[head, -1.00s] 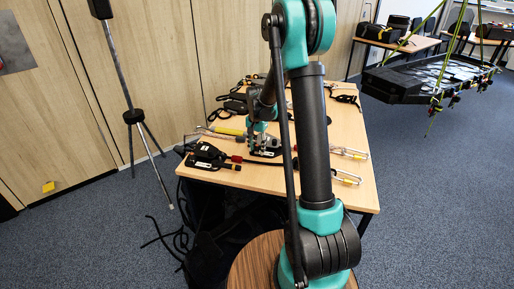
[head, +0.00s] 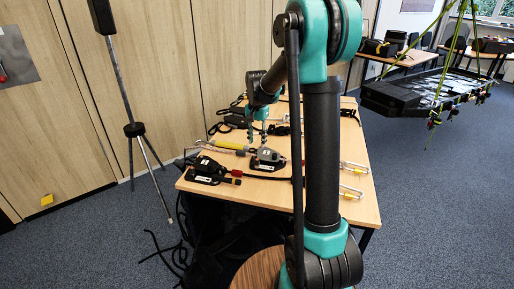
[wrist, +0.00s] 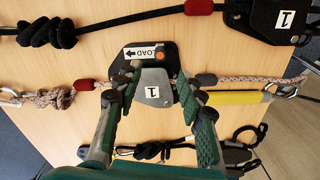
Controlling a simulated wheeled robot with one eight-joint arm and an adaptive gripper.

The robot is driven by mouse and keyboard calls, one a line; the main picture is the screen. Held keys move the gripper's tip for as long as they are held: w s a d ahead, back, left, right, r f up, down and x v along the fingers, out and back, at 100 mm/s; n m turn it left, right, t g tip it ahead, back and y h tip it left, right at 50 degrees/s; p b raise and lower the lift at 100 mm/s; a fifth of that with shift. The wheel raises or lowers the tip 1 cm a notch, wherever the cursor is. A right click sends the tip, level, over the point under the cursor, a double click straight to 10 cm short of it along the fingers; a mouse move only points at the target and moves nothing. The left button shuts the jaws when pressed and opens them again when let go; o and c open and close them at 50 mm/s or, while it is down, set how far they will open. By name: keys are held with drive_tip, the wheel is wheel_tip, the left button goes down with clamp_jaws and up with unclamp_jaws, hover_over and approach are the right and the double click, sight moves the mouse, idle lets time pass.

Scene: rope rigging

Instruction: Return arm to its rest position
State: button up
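My gripper (head: 257,135) hangs above the wooden table, over a dark rope device (head: 266,159). In the wrist view my gripper (wrist: 160,76) has its two green fingers spread apart with nothing held between them. The rope device (wrist: 153,88) shows between and beyond the fingers, with a grey plate marked 1, an orange button and a LOAD label. A rope with red and dark sleeves runs out from both of its sides. My arm is raised and bent, and it hides part of the table's right side in the head view.
The table (head: 215,191) holds a second dark device (head: 208,168), a yellow-sleeved rope (head: 228,145) and carabiners (head: 353,167). A tripod stand (head: 134,130) is at left. A black stretcher (head: 425,92) hangs from green straps at right. Open carpet lies below it.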

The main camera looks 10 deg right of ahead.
drive_tip(key=shift+r, duration=0.2)
drive_tip(key=shift+s, duration=0.1)
drive_tip(key=s+d+f+n+t, duration=0.1)
drive_tip(key=s+f+n, duration=0.1)
drive_tip(key=s, duration=0.7)
drive_tip(key=s+d+f+n+t, duration=0.1)
drive_tip(key=s+d+f+n, duration=0.1)
drive_tip(key=s, duration=0.8)
drive_tip(key=s+d+f+n+t, duration=0.1)
drive_tip(key=s+f+n+t, duration=0.1)
drive_tip(key=s, duration=0.8)
drive_tip(key=shift+d+f+n, duration=0.4)
drive_tip(key=shift+f+n, duration=0.05)
drive_tip(key=shift+n, duration=0.45)
drive_tip(key=shift+o, duration=0.3)
drive_tip(key=shift+r, duration=0.1)
